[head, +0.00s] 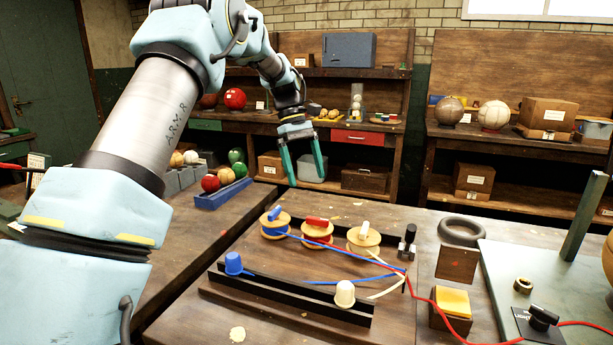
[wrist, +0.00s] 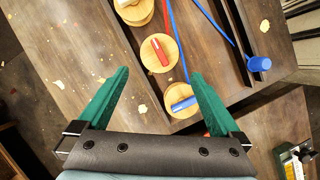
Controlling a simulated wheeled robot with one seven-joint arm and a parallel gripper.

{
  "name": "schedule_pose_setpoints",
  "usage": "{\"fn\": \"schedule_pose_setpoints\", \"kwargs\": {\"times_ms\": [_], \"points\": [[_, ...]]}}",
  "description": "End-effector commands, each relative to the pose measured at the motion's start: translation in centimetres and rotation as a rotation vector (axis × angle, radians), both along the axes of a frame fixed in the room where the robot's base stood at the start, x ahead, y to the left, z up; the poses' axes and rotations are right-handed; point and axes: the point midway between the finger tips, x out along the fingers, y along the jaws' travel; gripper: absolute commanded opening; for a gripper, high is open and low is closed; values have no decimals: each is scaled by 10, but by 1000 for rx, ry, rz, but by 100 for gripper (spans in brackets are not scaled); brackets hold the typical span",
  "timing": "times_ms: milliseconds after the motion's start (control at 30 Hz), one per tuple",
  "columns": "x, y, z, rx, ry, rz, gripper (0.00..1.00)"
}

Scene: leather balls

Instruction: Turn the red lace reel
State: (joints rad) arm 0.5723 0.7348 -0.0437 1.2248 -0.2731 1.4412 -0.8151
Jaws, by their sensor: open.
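The red lace reel (head: 317,232) is a round wooden reel with a red handle on top, in the middle of a row of three on the wooden board. The blue reel (head: 275,222) stands to its left and the white-handled reel (head: 363,238) to its right. In the wrist view the red reel (wrist: 159,54) lies ahead of the fingertips and the blue reel (wrist: 182,102) lies between the fingers' lines. My gripper (head: 306,178) is open and empty, above and behind the reels in the head view. Its green fingers (wrist: 160,72) are spread wide, touching nothing.
Low black rails (head: 300,300) with a blue cup (head: 234,263) and a cream cup (head: 345,294) stand in front of the reels. A red lace runs right to a block with a yellow pad (head: 453,301). A blue tray of balls (head: 222,193) is at left.

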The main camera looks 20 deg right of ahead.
Motion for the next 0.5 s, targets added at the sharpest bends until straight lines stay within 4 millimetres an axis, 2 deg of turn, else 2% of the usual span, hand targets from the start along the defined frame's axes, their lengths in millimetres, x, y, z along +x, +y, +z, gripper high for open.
{"fn": "schedule_pose_setpoints", "kwargs": {"times_ms": [133, 233, 500], "points": [[-2, -1, -1, -3, -12, -23, 100], [-9, -5, -2, -17, -60, -122, 100], [-36, -13, -1, -71, -283, -644, 100]]}}
